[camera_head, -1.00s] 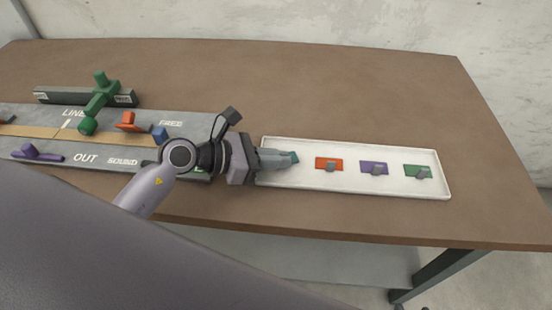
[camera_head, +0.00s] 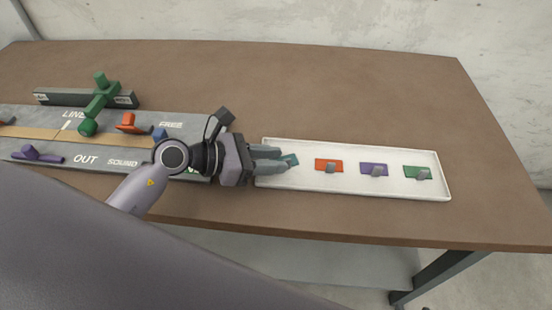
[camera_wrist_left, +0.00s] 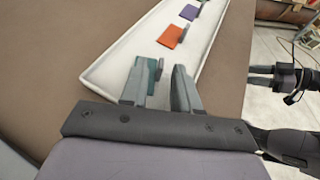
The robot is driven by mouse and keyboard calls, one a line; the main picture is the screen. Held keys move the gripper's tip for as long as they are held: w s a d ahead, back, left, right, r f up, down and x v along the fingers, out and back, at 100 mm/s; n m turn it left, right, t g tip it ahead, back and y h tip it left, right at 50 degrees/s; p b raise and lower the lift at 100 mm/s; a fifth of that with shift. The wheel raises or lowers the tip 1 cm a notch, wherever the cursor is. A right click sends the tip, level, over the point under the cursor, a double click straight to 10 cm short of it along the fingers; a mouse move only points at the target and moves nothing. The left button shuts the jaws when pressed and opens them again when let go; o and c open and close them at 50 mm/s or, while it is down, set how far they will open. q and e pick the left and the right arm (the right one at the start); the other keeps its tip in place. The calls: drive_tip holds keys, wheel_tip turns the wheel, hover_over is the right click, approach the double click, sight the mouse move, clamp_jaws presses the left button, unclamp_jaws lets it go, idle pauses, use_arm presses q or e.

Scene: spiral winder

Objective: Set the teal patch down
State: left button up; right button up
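The teal patch (camera_head: 291,160) is at the left end of the white tray (camera_head: 350,192), just at my left gripper's fingertips. My left gripper (camera_head: 279,160) is open, its fingers spread low over the tray. In the left wrist view the teal patch (camera_wrist_left: 151,78) shows between the parted fingers, close to the left one, which hides part of it. It looks to be down at the tray floor, though the exact contact is hard to see. My right gripper (camera_wrist_left: 258,76) shows at the right of the left wrist view, with its fingers apart and nothing between them.
An orange patch (camera_head: 322,164), a purple patch (camera_head: 368,168) and a green patch (camera_head: 412,171), each with a grey tab, lie in a row along the tray. A grey lettered board (camera_head: 190,125) with coloured parts lies to the left. The brown table (camera_head: 330,90) behind the tray is clear.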

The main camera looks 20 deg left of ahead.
use_arm(q)
drive_tip(key=b+v, duration=0.1)
drive_tip(key=v, duration=0.8)
drive_tip(key=shift+s+a, duration=0.15)
drive_tip(key=shift+s, duration=0.05)
drive_tip(key=shift+s+a+r, duration=0.35)
drive_tip(key=shift+a+r, duration=0.05)
drive_tip(key=shift+a, duration=0.05)
drive_tip(key=shift+s, duration=0.1)
